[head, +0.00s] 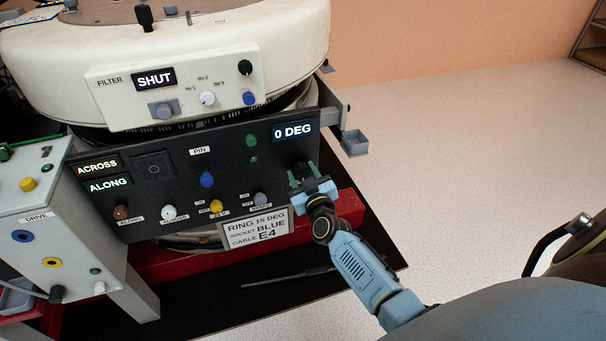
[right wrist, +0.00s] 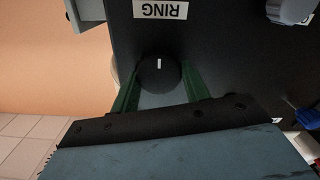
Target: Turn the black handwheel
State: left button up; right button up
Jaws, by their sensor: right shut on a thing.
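The black handwheel (right wrist: 158,75) is a round black knob with a white mark, below an upside-down RING label (right wrist: 160,9) in the right wrist view. In the head view it is mostly hidden at the right end of the black panel (head: 228,152), under the display (head: 293,132) reading 0 DEG. My right gripper (head: 308,182) has its green fingers on both sides of the knob, shut on it; it also shows in the right wrist view (right wrist: 158,88). The white mark is nearly in line with the fingers. My left gripper is not in view.
A white placard (head: 256,229) reading RING 15 DEG, SOCKET BLUE, CABLE E4 hangs below the panel. Other knobs, including a blue one (head: 207,180), sit left of my gripper. A grey DRIVE box (head: 45,225) stands at left. The floor at right is clear.

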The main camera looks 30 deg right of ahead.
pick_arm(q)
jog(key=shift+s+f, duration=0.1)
pick_arm(e)
jog(key=m, duration=0.3)
jog(key=shift+d+p, duration=0.1)
jog(key=shift+p, duration=0.3)
jog(key=shift+m, duration=1.8)
jog(key=shift+d+f+m, duration=0.1)
jog(key=shift+m, duration=1.1)
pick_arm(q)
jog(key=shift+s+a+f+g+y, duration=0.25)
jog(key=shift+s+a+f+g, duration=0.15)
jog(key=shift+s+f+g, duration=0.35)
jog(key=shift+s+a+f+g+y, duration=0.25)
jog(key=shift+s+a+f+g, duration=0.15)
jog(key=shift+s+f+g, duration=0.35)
pick_arm(e)
jog(key=shift+s+m, duration=0.1)
jog(key=shift+m, duration=1.1)
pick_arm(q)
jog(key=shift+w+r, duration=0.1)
pick_arm(e)
jog(key=shift+m, duration=0.3)
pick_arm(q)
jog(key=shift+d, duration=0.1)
pick_arm(e)
jog(key=o, duration=1)
